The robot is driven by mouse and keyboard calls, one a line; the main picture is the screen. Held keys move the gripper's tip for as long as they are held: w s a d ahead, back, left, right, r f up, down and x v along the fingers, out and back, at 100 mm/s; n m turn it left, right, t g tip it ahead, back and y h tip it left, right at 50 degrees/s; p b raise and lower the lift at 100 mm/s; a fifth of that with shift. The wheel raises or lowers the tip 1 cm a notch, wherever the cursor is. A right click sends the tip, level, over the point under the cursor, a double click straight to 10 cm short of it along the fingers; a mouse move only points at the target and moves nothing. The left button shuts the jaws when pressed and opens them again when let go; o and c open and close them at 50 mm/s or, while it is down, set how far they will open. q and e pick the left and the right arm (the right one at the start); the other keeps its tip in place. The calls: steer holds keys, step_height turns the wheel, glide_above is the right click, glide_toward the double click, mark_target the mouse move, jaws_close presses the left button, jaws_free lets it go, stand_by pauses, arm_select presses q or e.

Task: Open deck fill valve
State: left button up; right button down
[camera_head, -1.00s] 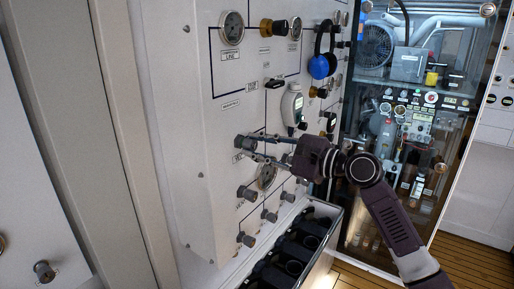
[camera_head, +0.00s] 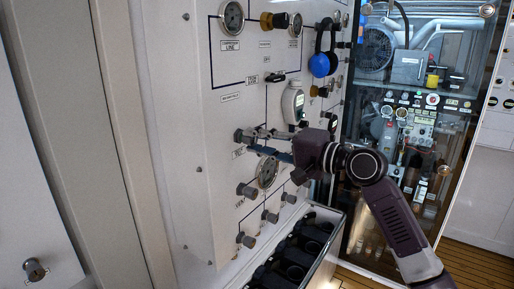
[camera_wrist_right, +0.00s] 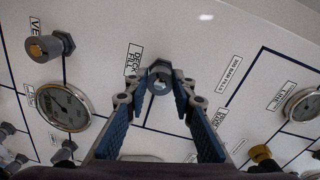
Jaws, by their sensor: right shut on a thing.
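The deck fill valve is a small grey knob (camera_wrist_right: 160,76) on the white panel, beside a label reading "DECK FILL" in the right wrist view. In the head view the knob (camera_head: 240,136) is at the panel's lower left. My right gripper (camera_wrist_right: 160,88) is shut on it, with one blue-padded finger on each side. In the head view the right gripper (camera_head: 250,138) reaches in from the right, its fingers nearly edge-on. The fingertips partly cover the knob. My left gripper is not in view.
A round gauge (camera_head: 267,172) sits just below the right gripper's fingers. Several more knobs (camera_head: 246,190) stick out lower down. An open bin (camera_head: 322,245) with dark items stands below the panel.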

steer(key=n+b, duration=0.1)
steer(key=n, duration=0.1)
steer(key=n+b, duration=0.1)
steer(key=n, duration=0.1)
steer(key=n+b, duration=0.1)
steer(key=n, duration=0.1)
steer(key=shift+f+t+b, duration=0.3)
steer(key=shift+f+b, duration=0.05)
steer(key=shift+b, duration=0.05)
steer(key=n+b, duration=0.3)
steer(key=n, duration=0.3)
steer(key=shift+n+b, duration=0.3)
steer(key=n+b, duration=0.3)
steer(key=n, duration=0.3)
steer(key=shift+w+f, duration=0.1)
steer(key=shift+w, duration=0.05)
steer(key=n+b, duration=0.2)
steer(key=n, duration=0.4)
steer(key=shift+d+y, duration=0.1)
steer(key=shift+y, duration=0.3)
